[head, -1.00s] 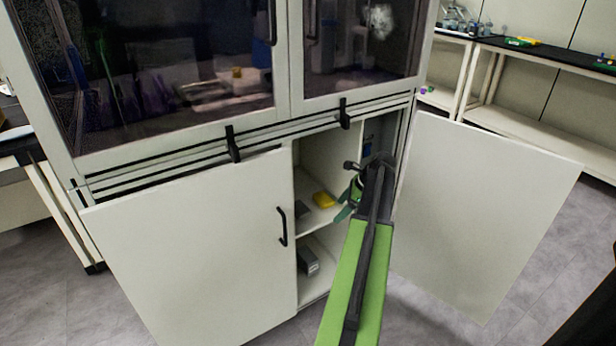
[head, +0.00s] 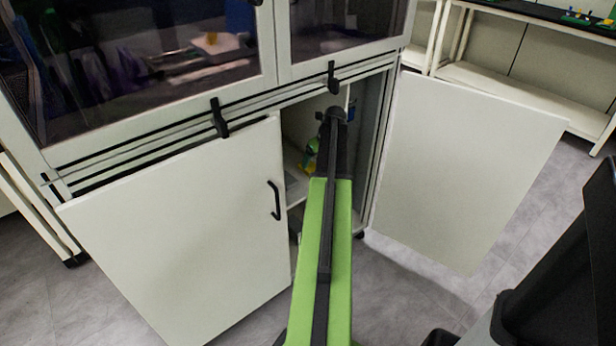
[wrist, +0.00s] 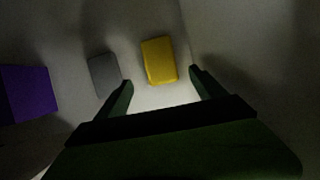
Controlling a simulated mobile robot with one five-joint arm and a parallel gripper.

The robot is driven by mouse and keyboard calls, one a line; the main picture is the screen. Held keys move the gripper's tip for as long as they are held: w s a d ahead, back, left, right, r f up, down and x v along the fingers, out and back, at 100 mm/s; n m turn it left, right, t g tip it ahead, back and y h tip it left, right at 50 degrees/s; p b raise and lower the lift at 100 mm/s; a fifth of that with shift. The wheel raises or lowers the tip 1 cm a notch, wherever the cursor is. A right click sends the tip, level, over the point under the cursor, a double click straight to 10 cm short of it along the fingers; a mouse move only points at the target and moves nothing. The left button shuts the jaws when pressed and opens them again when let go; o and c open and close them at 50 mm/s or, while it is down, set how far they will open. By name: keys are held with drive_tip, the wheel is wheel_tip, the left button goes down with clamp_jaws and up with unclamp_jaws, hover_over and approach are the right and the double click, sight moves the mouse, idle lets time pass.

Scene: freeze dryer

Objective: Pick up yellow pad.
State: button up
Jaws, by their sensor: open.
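The yellow pad (wrist: 158,60) lies on the cabinet shelf in the wrist view, just beyond and between my fingertips. My gripper (wrist: 161,80) is open, with one finger to each side of the pad's near end and nothing held. In the head view my gripper (head: 312,152) is inside the open lower cabinet, largely hidden by my arm.
A grey block (wrist: 103,74) lies left of the pad, close to the left finger. A purple block (wrist: 27,94) is farther left. The left cabinet door (head: 185,235) and the right door (head: 465,170) flank the opening. A pale wall (wrist: 215,30) stands right of the pad.

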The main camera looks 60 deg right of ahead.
sight(312, 168)
drive_tip(key=shift+w+f, duration=0.25)
drive_tip(key=shift+f, duration=0.4)
drive_tip(key=shift+r, duration=0.15)
drive_tip(key=b+x, duration=0.5)
drive_tip(key=shift+s+d+f, duration=0.1)
drive_tip(key=shift+d+f, duration=0.05)
drive_tip(key=shift+f, duration=0.1)
drive_tip(key=shift+r, duration=0.2)
drive_tip(key=shift+c, duration=0.4)
drive_tip(key=c, duration=1.3)
drive_tip(key=shift+r+p, duration=0.15)
drive_tip(key=shift+p, duration=0.2)
